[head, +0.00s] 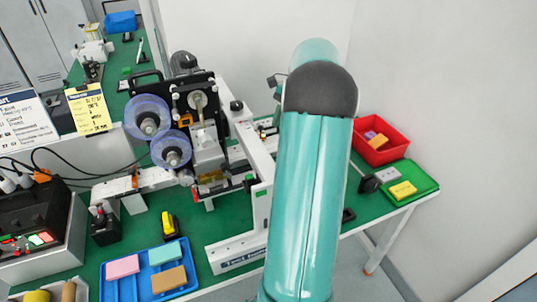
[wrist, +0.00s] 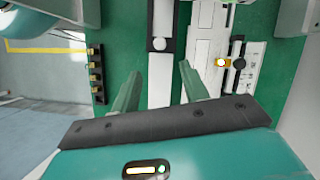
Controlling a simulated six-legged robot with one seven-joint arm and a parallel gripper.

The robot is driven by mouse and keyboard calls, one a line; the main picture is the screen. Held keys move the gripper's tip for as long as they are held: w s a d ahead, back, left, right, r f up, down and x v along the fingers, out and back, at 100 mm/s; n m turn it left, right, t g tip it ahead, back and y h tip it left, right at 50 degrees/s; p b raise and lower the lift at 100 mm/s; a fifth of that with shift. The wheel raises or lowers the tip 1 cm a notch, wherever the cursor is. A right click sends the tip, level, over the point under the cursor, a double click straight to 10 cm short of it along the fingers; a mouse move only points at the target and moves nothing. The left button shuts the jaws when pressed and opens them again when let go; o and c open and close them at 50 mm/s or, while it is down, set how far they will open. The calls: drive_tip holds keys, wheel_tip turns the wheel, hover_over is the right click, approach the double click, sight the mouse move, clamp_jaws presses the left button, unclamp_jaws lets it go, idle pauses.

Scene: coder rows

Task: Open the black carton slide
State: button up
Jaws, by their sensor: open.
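My gripper (wrist: 161,82) is open in the wrist view, its two green fingers apart with no object held between them. To the right is a narrow black slide-like strip (wrist: 237,50) with a round black knob (wrist: 240,63) beside a white track. I cannot tell for certain which black part is the carton slide. In the head view my arm covers the area right of the machine, and my gripper is hidden there.
The coding machine (head: 200,110) with blue reels stands on the green bench. A blue tray (head: 130,288) with coloured blocks is at front left. A red bin (head: 378,150) and green tray (head: 420,183) sit at the right end near the wall.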

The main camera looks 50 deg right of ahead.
drive_tip(key=x, duration=1)
drive_tip(key=shift+a+f, duration=0.25)
drive_tip(key=shift+f, duration=0.1)
drive_tip(key=shift+w+a+f, duration=0.15)
drive_tip(key=shift+a+f, duration=0.05)
drive_tip(key=shift+f, duration=0.25)
drive_tip(key=shift+c, duration=0.3)
clamp_jaws()
